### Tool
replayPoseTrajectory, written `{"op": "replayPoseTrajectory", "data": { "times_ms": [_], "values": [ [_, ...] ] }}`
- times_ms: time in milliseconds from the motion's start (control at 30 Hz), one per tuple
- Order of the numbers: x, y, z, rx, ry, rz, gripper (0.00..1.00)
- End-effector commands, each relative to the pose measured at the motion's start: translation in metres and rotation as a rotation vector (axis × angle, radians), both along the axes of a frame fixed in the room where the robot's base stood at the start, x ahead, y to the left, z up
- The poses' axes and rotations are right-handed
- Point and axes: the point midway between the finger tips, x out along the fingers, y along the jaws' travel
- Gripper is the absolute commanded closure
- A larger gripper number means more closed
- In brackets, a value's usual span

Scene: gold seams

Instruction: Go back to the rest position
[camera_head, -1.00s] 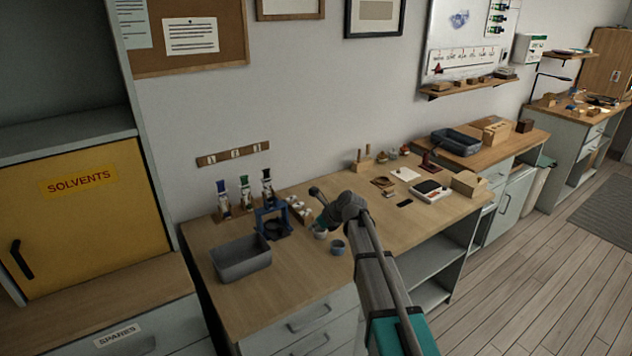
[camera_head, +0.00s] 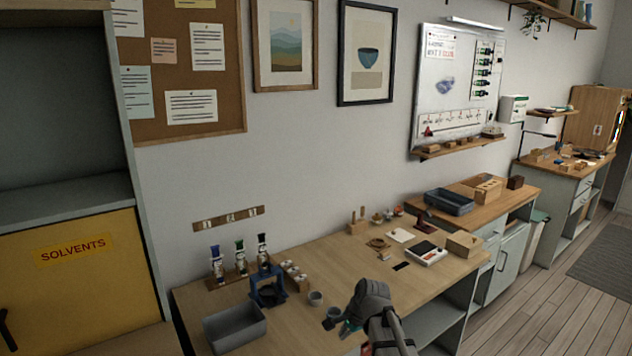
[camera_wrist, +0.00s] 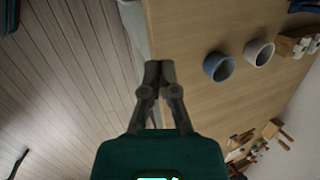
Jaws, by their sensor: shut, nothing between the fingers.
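My gripper (camera_wrist: 158,72) is shut and empty in the wrist view, its fingertips together over the front edge of the wooden workbench (camera_wrist: 185,25). In the head view my arm reaches up from the lower edge, with the gripper (camera_head: 340,326) low over the bench front. A blue cup (camera_wrist: 218,66) and a pale grey cup (camera_wrist: 259,52) stand to the right of the fingers in the wrist view, apart from them. In the head view the pale cup (camera_head: 315,298) stands behind the blue cup, close to my gripper.
A grey bin (camera_head: 235,328), a blue stand (camera_head: 268,287) and several bottles in a rack stand on the bench's left. A white scale (camera_head: 426,253) and a wooden box (camera_head: 465,245) stand on the right. A yellow solvents cabinet (camera_head: 80,285) is at far left.

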Motion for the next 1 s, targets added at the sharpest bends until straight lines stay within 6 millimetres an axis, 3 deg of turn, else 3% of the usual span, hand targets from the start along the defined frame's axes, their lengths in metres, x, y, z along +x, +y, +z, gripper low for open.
{"op": "replayPoseTrajectory", "data": {
  "times_ms": [33, 600, 800, 1000],
  "values": [
    [-0.015, -0.007, 0.002, -0.034, -0.006, 0.060, 1.00],
    [-0.128, -0.078, 0.007, -0.358, 0.009, 0.817, 1.00],
    [-0.148, -0.090, 0.009, -0.395, 0.029, 0.964, 1.00],
    [-0.151, -0.093, 0.009, -0.403, 0.034, 0.999, 1.00]
  ]
}}
